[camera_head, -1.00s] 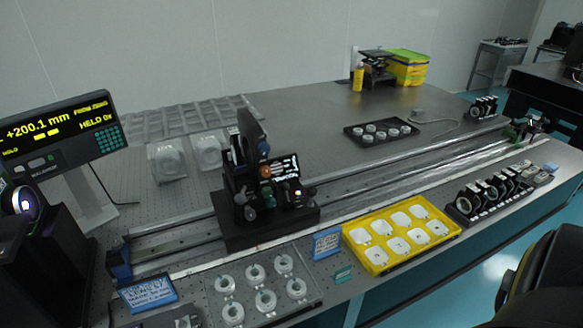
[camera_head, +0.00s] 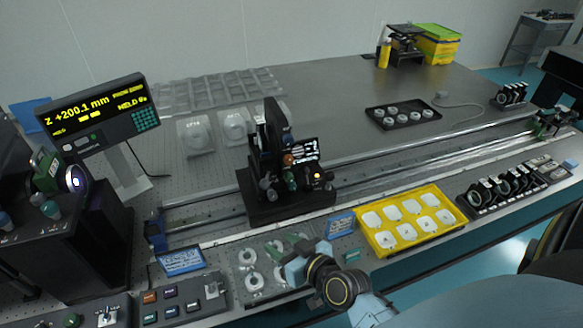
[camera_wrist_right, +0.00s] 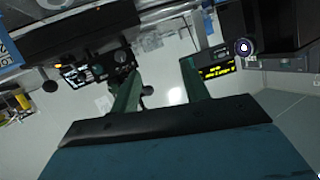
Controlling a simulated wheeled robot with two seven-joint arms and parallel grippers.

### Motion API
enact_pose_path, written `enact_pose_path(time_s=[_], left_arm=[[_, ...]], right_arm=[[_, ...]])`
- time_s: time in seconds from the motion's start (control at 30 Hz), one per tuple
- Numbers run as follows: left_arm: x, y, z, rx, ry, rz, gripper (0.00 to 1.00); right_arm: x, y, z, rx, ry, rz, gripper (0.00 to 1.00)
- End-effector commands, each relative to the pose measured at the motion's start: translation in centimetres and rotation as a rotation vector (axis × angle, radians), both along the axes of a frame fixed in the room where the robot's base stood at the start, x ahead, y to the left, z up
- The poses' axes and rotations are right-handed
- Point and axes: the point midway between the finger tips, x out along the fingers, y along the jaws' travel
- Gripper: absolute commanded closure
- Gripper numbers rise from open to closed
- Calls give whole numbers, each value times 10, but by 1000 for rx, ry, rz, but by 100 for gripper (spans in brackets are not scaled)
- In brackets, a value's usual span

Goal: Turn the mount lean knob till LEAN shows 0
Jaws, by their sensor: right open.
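The black mount (camera_head: 272,140) stands upright on a dark carriage (camera_head: 290,208) on the rail. Its front carries several small knobs, among them an orange-brown one (camera_head: 288,160) and a green one (camera_head: 290,179); I cannot tell which is the lean knob. A small lit display (camera_head: 306,152) is on the mount, its text too small to read; it also shows in the right wrist view (camera_wrist_right: 82,74). My right gripper (camera_head: 288,244) is open and empty, in front of and below the mount, over the tray of rings, touching no knob. It also shows in the right wrist view (camera_wrist_right: 158,80). My left gripper is out of view.
A large readout (camera_head: 98,112) at left shows Z +200.1 mm and HELD 0s. A clear ring tray (camera_head: 240,268) lies under my gripper; a yellow tray (camera_head: 378,246) is to its right. Black lens holders (camera_head: 500,188) stand further right. A control box (camera_head: 180,300) is at front left.

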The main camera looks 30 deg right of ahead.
Motion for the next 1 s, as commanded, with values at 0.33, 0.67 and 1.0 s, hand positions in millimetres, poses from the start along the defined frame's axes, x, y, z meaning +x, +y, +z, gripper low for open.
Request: enact_pose_path(time_s=[0.33, 0.67, 1.0], left_arm=[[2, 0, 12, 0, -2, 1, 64], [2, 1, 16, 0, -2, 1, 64], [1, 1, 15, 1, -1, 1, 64]], right_arm=[[24, -83, 74, 32, -329, -383, 54], [58, -99, 79, 31, -350, -416, 54], [124, -115, 77, 29, -347, -413, 54]])
